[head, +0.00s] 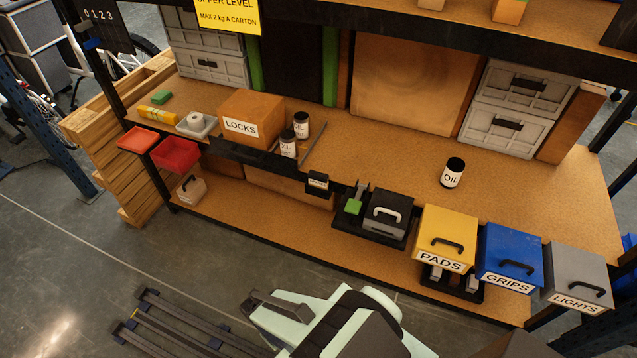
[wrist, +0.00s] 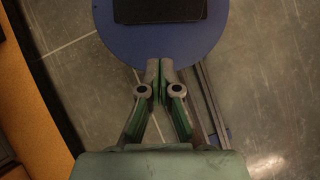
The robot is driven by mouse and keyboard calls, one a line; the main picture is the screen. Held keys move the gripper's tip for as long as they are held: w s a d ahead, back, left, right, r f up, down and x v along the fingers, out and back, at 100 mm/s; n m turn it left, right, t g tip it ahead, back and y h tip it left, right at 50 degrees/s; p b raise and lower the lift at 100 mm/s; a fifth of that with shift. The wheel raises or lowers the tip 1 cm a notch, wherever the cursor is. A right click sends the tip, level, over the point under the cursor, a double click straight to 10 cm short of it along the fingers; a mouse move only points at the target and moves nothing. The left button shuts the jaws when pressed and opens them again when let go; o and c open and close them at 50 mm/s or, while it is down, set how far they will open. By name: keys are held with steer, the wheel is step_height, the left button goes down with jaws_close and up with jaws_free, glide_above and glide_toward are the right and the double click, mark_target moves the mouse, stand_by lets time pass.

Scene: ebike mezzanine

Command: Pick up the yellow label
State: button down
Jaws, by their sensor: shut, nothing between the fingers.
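A yellow sign (head: 228,16) with black print reading "MAX 2 kg A CARTON" hangs on the upper shelf's front edge in the head view, its top cut off by the picture edge. I cannot tell which of these is the yellow label. None of these yellow things shows in the wrist view.
Yellow PADS (head: 447,237), blue GRIPS (head: 511,257) and grey LIGHTS (head: 577,278) boxes line the shelf's right front. The shelf's middle right is mostly clear around one oil can (head: 452,173).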

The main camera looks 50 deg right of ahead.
jaws_free()
stand_by(0.4)
